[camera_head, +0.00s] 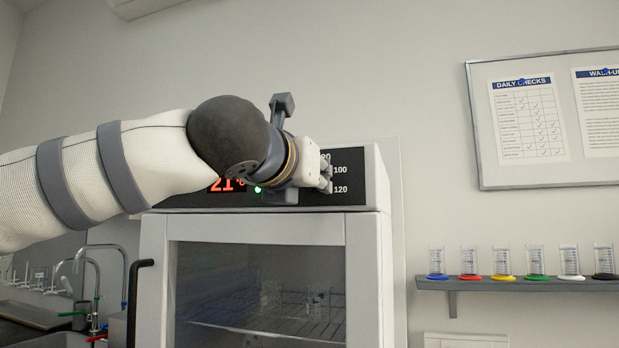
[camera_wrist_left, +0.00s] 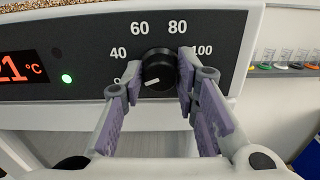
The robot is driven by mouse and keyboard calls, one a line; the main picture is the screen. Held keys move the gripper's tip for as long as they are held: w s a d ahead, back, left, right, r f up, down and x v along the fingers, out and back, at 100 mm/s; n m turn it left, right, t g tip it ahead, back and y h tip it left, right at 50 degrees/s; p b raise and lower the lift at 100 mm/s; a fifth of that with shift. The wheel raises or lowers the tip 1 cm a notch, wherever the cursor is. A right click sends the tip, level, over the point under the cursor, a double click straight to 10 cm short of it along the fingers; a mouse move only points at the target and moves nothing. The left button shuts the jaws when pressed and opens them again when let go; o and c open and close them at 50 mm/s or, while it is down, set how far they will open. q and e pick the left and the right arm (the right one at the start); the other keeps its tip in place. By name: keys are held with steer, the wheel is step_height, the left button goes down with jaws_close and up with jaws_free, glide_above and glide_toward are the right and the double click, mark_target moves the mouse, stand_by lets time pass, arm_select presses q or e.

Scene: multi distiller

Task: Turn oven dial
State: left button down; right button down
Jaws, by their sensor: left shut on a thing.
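The oven dial (camera_wrist_left: 158,66) is a round black knob on the oven's dark panel, ringed by numbers; 40, 60, 80 and 100 are readable. Its white mark points to the lower left. In the left wrist view, my left gripper (camera_wrist_left: 160,76) has its purple-padded fingers on either side of the dial and is shut on it. In the head view, my left gripper (camera_head: 325,176) is at the right part of the panel and hides the dial. The oven (camera_head: 364,285) has its glass door closed. My right gripper is in neither view.
A red display (camera_wrist_left: 22,67) reads 21 °C, with a lit green light (camera_wrist_left: 67,79) beside it. A grey shelf (camera_head: 520,284) with several coloured-base beakers is on the wall at right, below a noticeboard (camera_head: 480,125). Sink taps (camera_head: 88,262) stand at left.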

arm_select(q)
steer(key=shift+r+m, duration=0.1)
steer(key=shift+m, duration=17.5)
